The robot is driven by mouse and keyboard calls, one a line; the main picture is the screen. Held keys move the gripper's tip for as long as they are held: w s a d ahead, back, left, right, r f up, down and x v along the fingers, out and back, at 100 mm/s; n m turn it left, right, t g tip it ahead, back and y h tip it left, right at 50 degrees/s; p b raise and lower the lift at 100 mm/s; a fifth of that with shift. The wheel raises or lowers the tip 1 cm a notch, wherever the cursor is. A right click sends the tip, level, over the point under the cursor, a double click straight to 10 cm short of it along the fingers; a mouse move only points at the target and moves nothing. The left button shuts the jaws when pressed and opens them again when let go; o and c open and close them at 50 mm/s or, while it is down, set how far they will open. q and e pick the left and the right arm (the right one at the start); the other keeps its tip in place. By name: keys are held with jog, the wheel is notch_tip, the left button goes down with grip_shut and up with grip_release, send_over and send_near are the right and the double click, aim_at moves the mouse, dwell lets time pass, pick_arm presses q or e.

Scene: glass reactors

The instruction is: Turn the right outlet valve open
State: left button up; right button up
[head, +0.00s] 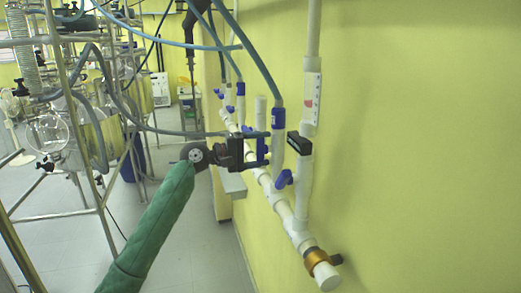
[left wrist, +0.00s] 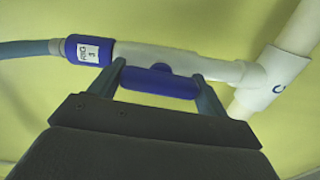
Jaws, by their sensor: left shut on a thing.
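A blue valve handle (left wrist: 160,81) sits between the two fingers of my left gripper (left wrist: 158,84) in the left wrist view. The fingers close on its two ends. The handle lies roughly along its white pipe (left wrist: 180,62). In the head view my left gripper (head: 257,148) reaches in from the left on a green-sleeved arm, with the blue handle (head: 262,150) upright between its fingers. The vertical pipe behind has a blue collar (head: 278,116) and a blue-grey hose at its top. My right gripper is out of both views.
A black valve handle (head: 299,143) stands close on the right, on the labelled pipe. The white manifold (head: 278,203) runs along the yellow wall to a brass-coloured fitting (head: 316,259). Glass reactors and metal frames (head: 70,130) stand left.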

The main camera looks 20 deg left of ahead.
pick_arm(q)
jog(key=shift+r, duration=0.1)
jog(key=o, duration=1)
jog(key=shift+a, duration=0.1)
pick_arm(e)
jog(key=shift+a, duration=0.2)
pick_arm(q)
jog(key=shift+s+a+f, duration=0.2)
jog(key=shift+s+a, duration=0.05)
jog(key=shift+a, duration=0.15)
jog(key=b+v, duration=0.2)
jog(key=v, duration=0.4)
jog(key=shift+s+a+r, duration=0.1)
jog(key=shift+s+a, duration=0.1)
jog(key=shift+a, duration=0.15)
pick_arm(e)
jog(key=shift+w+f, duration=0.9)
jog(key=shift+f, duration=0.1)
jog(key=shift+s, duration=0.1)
